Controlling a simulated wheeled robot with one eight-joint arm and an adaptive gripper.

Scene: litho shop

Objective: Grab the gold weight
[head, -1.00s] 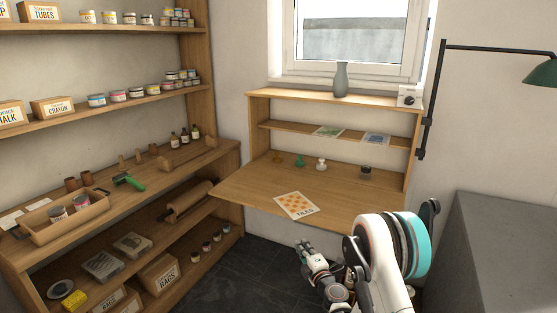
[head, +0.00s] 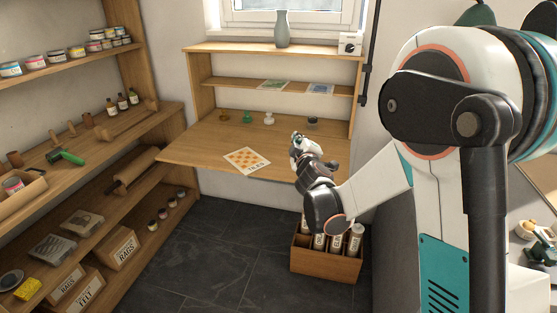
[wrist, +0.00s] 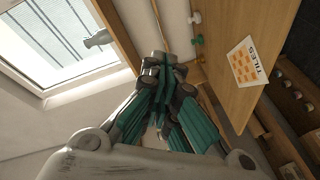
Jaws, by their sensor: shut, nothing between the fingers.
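A small gold-brown weight (head: 223,115) stands at the left of a row of small objects on the wooden desk (head: 200,150) under the window. A green piece (head: 247,117) and a white piece (head: 269,119) stand to its right.
A tile sheet (head: 247,160) lies on the desk's front, and a dark jar (head: 312,122) stands at its right. A shelf (head: 270,87) runs above the desk. A crate of bottles (head: 325,262) stands on the floor below. Shelving fills the left side.

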